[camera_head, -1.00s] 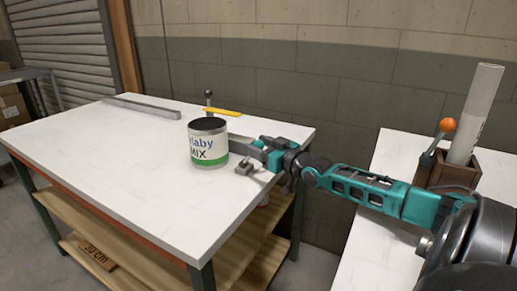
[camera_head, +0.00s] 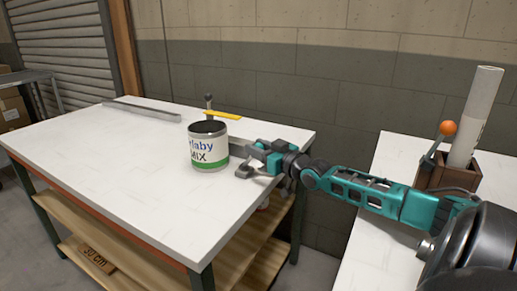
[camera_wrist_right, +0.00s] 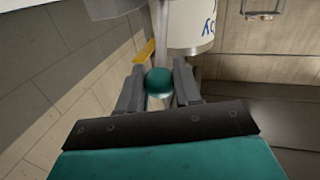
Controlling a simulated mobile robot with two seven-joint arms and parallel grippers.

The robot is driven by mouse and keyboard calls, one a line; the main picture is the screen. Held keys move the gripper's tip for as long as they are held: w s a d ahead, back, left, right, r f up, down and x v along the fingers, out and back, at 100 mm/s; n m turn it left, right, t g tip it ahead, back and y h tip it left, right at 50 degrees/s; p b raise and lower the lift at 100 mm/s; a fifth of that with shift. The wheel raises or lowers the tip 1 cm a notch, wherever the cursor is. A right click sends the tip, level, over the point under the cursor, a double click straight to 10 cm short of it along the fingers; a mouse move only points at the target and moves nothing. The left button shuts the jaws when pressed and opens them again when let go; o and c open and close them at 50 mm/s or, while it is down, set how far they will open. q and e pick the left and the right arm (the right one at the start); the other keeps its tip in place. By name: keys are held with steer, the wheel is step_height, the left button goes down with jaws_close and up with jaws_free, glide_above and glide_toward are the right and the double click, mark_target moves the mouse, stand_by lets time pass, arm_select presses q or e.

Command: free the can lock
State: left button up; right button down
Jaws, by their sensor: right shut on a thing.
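A white can (camera_head: 208,150) with a green band and a dark top stands upright on the white table, and its lower side shows in the right wrist view (camera_wrist_right: 190,35). A small grey bracket (camera_head: 246,170) sits just right of the can; I cannot tell whether they touch. My right gripper (camera_head: 258,152) is low over the table, right of the can. In the right wrist view its fingers (camera_wrist_right: 158,76) are shut around a round teal knob (camera_wrist_right: 158,83). What the knob joins to is mostly hidden. My left gripper is not in view.
A dark upright post (camera_head: 208,101) and a yellow strip (camera_head: 223,114) are behind the can. The table's front left (camera_head: 120,170) is clear. A brown holder (camera_head: 462,178) stands on the right table.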

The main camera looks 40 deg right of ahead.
stand_by(0.3)
steer(key=r+g+p, duration=0.1)
steer(key=p, duration=0.1)
steer(key=w+g+p, duration=0.1)
steer(key=p, duration=0.2)
steer(key=shift+w+a+r+n, duration=0.2)
steer(key=shift+r+n, duration=0.1)
steer(key=shift+r, duration=0.05)
steer(key=shift+w+a+r+g+p, duration=0.1)
steer(key=shift+w+r+g+p, duration=0.1)
steer(key=shift+w+g+p, duration=0.5)
steer(key=shift+w+a+n+g+h+p, duration=0.15)
steer(key=shift+w+n+g+h+p, duration=0.15)
steer(key=shift+g+p, duration=0.6)
steer(key=shift+w+a+g+p, duration=0.15)
steer(key=shift+w+g+p, duration=0.2)
steer(key=shift+p, duration=0.6)
steer(key=shift+w+f+g+p, duration=0.15)
steer(key=shift+w+g+p, duration=0.1)
steer(key=shift+p, duration=0.15)
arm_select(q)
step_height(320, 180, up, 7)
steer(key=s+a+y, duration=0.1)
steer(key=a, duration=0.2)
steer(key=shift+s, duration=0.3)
arm_select(e)
steer(key=shift+w+a+f, duration=0.1)
steer(key=shift+f, duration=0.05)
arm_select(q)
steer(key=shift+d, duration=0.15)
